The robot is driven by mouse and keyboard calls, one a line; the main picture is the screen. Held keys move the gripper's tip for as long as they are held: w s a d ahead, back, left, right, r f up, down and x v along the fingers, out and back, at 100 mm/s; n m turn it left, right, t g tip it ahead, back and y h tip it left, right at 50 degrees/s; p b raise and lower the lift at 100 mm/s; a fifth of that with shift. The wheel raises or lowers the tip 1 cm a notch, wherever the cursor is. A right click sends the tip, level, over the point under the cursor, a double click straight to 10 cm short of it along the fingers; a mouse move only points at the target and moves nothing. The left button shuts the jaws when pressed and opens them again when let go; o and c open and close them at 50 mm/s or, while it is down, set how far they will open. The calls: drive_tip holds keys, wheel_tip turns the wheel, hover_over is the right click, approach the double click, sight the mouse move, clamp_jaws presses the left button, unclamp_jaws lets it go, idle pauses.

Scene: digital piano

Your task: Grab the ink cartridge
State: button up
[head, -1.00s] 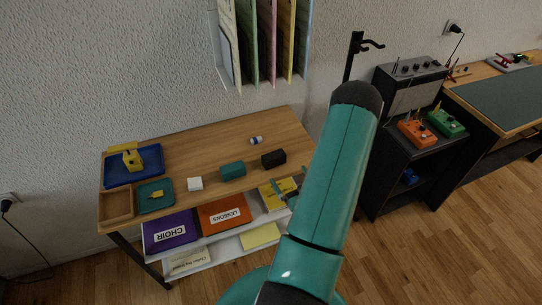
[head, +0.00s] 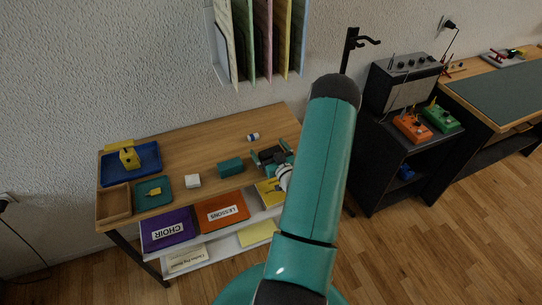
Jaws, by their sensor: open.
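The black block (head: 271,156), which I take to be the ink cartridge, lies near the right end of the wooden table top in the head view. My gripper (head: 268,152) is open at the block, with a finger showing on either side of it. My gripper partly hides the block. I cannot tell whether the fingers touch it.
A small white-and-blue cylinder (head: 253,137) lies behind. A blue tray (head: 148,173), a teal tray (head: 143,202) and a wooden tray (head: 107,203) fill the left end.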

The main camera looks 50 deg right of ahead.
drive_tip(key=shift+w+d, duration=0.1)
drive_tip(key=shift+w, duration=0.1)
drive_tip(key=c, duration=1)
drive_tip(key=shift+r, duration=0.1)
wheel_tip(320, 180, up, 10)
drive_tip(key=shift+f, duration=0.1)
